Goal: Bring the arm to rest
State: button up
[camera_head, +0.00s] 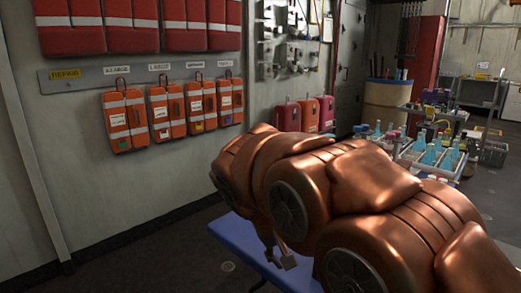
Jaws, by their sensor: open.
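My copper-coloured arm reaches in from the lower right and is folded across the middle of the view. My gripper (280,259) shows only in small part, as metallic fingertips poking out below the arm, above a blue surface (238,235). The fingertips are apart, with nothing seen between them. The rest of the gripper is hidden behind the arm links.
Orange pouches (166,113) hang on the left wall under red packs (138,24). Red cases (303,115) stand by the wall behind the arm. A cart with blue bottles (429,156) stands at right. Dark floor (165,255) at lower left is clear.

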jog(key=s+d+f+m+g+y, duration=0.1)
jog(key=s+d+f+g+y, duration=0.2)
jog(key=s, duration=0.7)
jog(key=s+d+f+m+g, duration=0.1)
jog(key=s+d+f, duration=0.3)
jog(key=s, duration=0.5)
jog(key=s+d+f+m+g+y, duration=0.1)
jog(key=s+d+f+g+y, duration=0.3)
jog(key=s, duration=0.6)
notch_tip(320, 180, up, 26)
jog(key=s+t+h+p, duration=0.1)
jog(key=t+h+p, duration=0.1)
jog(key=p, duration=2.1)
jog(key=shift+d+r+t+p, duration=0.15)
jog(key=shift+t+p, duration=0.25)
jog(key=shift+t, duration=0.2)
jog(key=shift+s, duration=0.1)
